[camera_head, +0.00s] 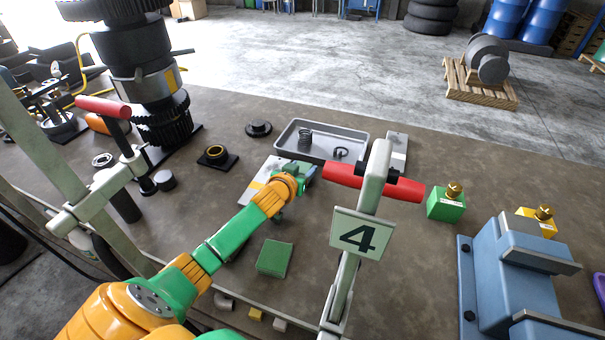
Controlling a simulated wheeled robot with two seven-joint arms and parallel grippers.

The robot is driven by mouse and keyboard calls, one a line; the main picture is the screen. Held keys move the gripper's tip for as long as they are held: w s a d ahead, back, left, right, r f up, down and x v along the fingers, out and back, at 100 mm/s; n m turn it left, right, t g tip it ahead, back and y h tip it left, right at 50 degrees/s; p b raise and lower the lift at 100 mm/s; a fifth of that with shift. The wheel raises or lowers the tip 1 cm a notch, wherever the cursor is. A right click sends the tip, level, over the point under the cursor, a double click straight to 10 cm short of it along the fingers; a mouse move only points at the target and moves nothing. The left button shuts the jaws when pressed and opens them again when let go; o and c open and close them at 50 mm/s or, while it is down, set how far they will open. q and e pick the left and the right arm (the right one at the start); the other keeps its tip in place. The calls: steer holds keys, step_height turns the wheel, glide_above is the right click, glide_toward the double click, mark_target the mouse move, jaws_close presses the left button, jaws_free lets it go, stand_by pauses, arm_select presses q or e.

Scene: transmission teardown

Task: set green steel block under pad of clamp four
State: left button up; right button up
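Clamp four (375,180) stands at centre right, with a "4" plate (362,235) and a red bar handle. Its pad is not clearly visible. A plain green block (274,258) lies on the table left of the clamp's upright, below my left arm. Another green block (446,204) with a brass knob and a label stands right of the clamp handle. I cannot tell from looks which one is steel. My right gripper is out of view.
A grey tray (287,139) with a spring lies behind my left gripper. A blue fixture (520,265) and a yellow block (538,223) with a brass knob stand at right. Another red-handled clamp (103,107) and a tall gear stack (145,75) stand at left.

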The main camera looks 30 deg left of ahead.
arm_select(q)
jaws_close()
steer(key=shift+r, duration=0.1)
steer(key=shift+w, duration=0.15)
